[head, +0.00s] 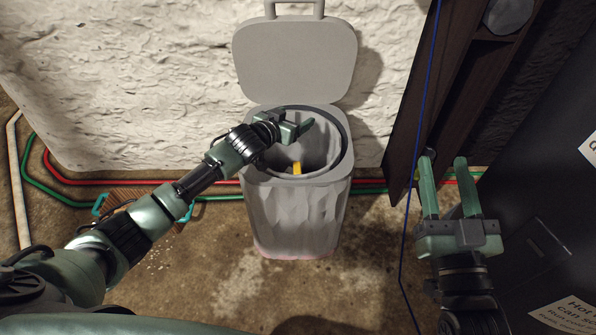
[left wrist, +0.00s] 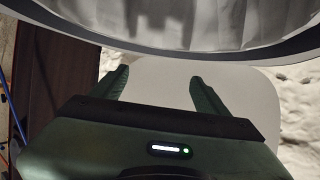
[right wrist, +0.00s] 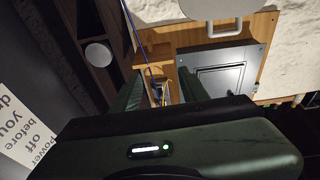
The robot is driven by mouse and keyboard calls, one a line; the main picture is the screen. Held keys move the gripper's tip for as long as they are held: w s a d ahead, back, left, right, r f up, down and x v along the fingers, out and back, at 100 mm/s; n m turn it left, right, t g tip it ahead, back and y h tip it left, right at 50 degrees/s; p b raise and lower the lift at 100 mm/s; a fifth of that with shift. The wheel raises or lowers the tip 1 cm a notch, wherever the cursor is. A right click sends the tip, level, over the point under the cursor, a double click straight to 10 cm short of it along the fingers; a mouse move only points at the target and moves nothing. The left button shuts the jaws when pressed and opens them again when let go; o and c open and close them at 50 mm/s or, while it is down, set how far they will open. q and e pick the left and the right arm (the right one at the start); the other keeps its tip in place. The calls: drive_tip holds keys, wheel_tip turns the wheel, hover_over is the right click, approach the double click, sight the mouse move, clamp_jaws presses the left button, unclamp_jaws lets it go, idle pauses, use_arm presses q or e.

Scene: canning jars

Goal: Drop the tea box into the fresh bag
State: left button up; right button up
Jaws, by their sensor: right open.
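A small yellow piece (head: 297,167) shows inside the open grey bin (head: 298,215); it may be the tea box, but I cannot tell. A grey crumpled bag (head: 318,150) lines the bin under a dark ring, and it shows in the left wrist view (left wrist: 215,22). My left gripper (head: 307,125) is over the bin mouth, above the yellow piece. In the left wrist view its fingers (left wrist: 158,85) are apart with nothing between them. My right gripper (head: 443,160) is open and empty at the right, away from the bin.
The bin lid (head: 295,60) stands raised against the white wall. A dark wooden post (head: 420,110) and a thin blue cord (head: 412,185) are near my right gripper. A dark cabinet (head: 540,190) stands at right. Red and green hoses run along the wall. A brush-like item lies left.

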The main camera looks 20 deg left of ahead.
use_arm(q)
drive_tip(key=shift+s, duration=0.1)
use_arm(e)
drive_tip(key=shift+f, duration=0.1)
use_arm(q)
drive_tip(key=p+v, duration=0.3)
drive_tip(key=v, duration=0.4)
drive_tip(key=shift+s, duration=0.25)
use_arm(e)
wheel_tip(320, 180, down, 13)
drive_tip(key=s+d+g+h, duration=0.2)
drive_tip(key=s+g, duration=0.1)
drive_tip(key=g, duration=0.5)
drive_tip(key=shift+d+h, duration=0.3)
drive_tip(key=shift+d, duration=0.05)
use_arm(q)
drive_tip(key=shift+a+r, duration=0.1)
drive_tip(key=shift+r, duration=0.05)
